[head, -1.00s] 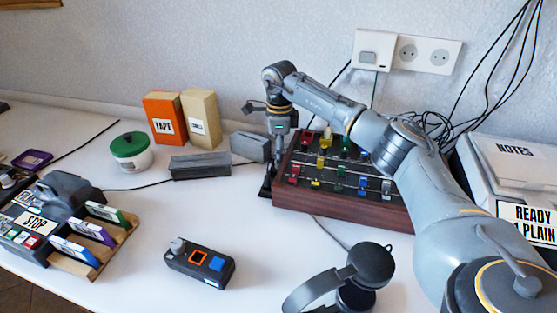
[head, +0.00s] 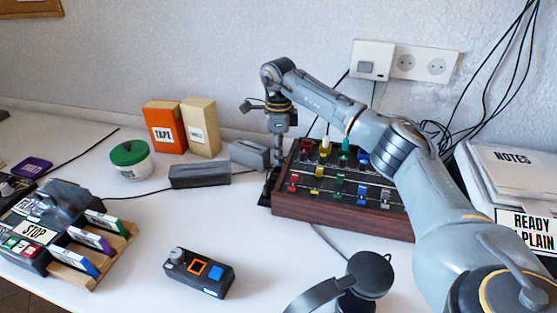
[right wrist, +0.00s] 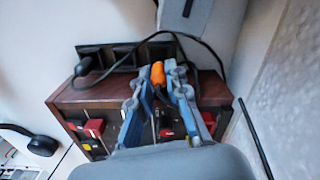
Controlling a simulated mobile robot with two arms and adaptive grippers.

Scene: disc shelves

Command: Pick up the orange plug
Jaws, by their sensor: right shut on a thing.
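The orange plug (right wrist: 158,75) shows in the right wrist view, between the two fingers of my right gripper (right wrist: 160,85). The gripper is shut on it. The plug is close to a black strip of sockets (right wrist: 120,55) along the wooden edge of the mixer; I cannot tell whether it is still seated. In the head view my right gripper (head: 277,165) points down at the left end of the mixer (head: 340,218), and the plug is hidden there. My left gripper is not in view.
A black plug (right wrist: 84,66) with a cable sits at the strip's other end. Grey boxes (head: 200,175) stand left of my gripper. A small controller with an orange square (head: 199,272) and headphones (head: 368,275) lie in front. The white table between is clear.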

